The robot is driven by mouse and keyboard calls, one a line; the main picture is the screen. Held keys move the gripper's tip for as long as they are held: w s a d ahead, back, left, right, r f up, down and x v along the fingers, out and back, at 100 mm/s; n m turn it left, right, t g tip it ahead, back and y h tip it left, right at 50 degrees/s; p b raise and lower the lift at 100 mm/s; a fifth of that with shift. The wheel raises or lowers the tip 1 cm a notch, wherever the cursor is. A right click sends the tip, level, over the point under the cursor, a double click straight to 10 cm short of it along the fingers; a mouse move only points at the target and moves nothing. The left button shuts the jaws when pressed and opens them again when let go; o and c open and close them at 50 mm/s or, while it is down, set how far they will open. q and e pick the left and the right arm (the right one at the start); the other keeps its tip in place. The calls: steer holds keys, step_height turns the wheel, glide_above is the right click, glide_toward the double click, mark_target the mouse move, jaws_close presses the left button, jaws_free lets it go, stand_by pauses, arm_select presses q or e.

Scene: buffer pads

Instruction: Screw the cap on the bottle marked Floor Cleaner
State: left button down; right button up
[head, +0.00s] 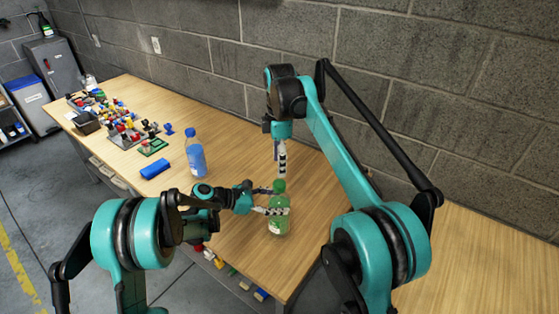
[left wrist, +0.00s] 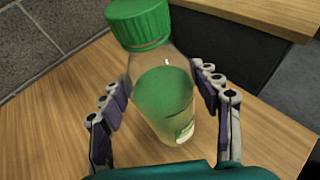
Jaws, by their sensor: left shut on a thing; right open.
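A clear bottle with green content (head: 278,226) stands on the wooden table in the head view. A green cap (head: 280,186) sits on top of its neck; I cannot tell how tightly. My left gripper (head: 272,210) is shut on the bottle's body from the left. In the left wrist view the bottle (left wrist: 165,95) is between the two fingers, with the ribbed green cap (left wrist: 138,22) at its top. The label is partly visible and too small to read. My right gripper (head: 280,172) is open, pointing down just above the cap.
Several coloured parts and trays (head: 125,132) fill the far left. A grey block wall (head: 440,80) runs behind. The table's right part is clear.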

mark_target(279, 183)
steer(key=shift+f, duration=3.95)
steer(key=c, duration=1.2)
steer(key=m, duration=0.6)
steer(key=shift+m, duration=0.3)
steer(key=shift+c, duration=0.2)
steer(key=m, duration=0.4)
steer(key=shift+m, duration=0.4)
steer(key=m, duration=1.3)
steer(key=o, duration=1.4)
